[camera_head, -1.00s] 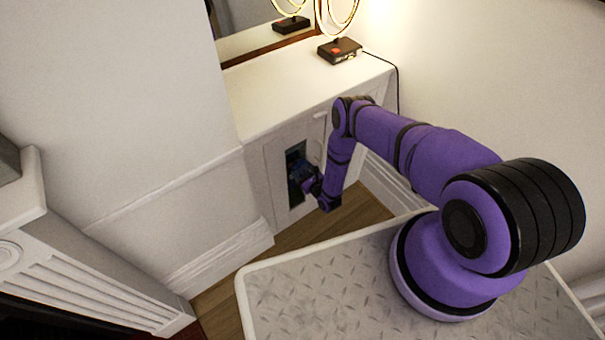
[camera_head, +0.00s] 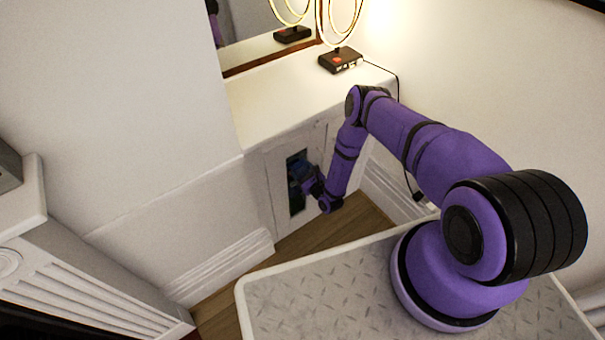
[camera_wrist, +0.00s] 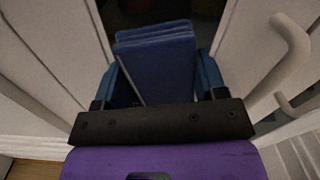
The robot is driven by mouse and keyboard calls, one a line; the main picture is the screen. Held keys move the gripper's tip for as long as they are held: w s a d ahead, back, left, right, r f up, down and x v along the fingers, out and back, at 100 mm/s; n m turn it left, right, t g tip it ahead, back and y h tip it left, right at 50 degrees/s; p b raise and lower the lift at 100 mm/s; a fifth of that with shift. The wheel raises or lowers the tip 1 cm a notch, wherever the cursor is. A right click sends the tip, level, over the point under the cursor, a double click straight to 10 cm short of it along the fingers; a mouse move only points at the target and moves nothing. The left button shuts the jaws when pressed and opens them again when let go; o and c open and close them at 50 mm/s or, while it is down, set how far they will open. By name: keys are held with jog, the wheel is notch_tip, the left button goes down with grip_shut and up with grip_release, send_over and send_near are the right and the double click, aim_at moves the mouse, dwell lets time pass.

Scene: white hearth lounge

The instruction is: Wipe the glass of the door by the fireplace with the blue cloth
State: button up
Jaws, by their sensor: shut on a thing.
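The blue cloth (camera_wrist: 155,62) is a folded stack of dark blue layers. My gripper (camera_wrist: 160,78) is shut on it, with a finger on each side. In the head view my gripper (camera_head: 300,176) is at the low white cabinet door (camera_head: 272,190), in front of its narrow dark glass (camera_head: 297,203). The cloth is at the glass, but I cannot tell whether it touches. My gripper hides part of the pane. The white door frame shows on both sides of the cloth in the wrist view, with dark glass behind.
A white curved handle (camera_wrist: 290,55) stands out right of the cloth. A lamp (camera_head: 340,60) with gold rings stands on the cabinet top (camera_head: 290,105), and its cable hangs at the right. The white fireplace surround (camera_head: 85,275) is at the lower left. Some wooden floor (camera_head: 335,232) is clear.

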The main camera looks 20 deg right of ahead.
aim_at(303, 167)
jog(key=shift+w+r, duration=0.15)
jog(key=shift+r, duration=0.6)
jog(key=shift+w+r, duration=0.1)
jog(key=shift+r, duration=0.65)
jog(key=shift+w+a+f, duration=0.1)
jog(key=shift+w+f, duration=0.05)
jog(key=shift+f, duration=1.4)
jog(key=shift+w+a+f, duration=0.1)
jog(key=shift+w+f, duration=0.05)
jog(key=shift+f, duration=1.4)
notch_tip(303, 167, down, 6)
jog(key=shift+d, duration=0.1)
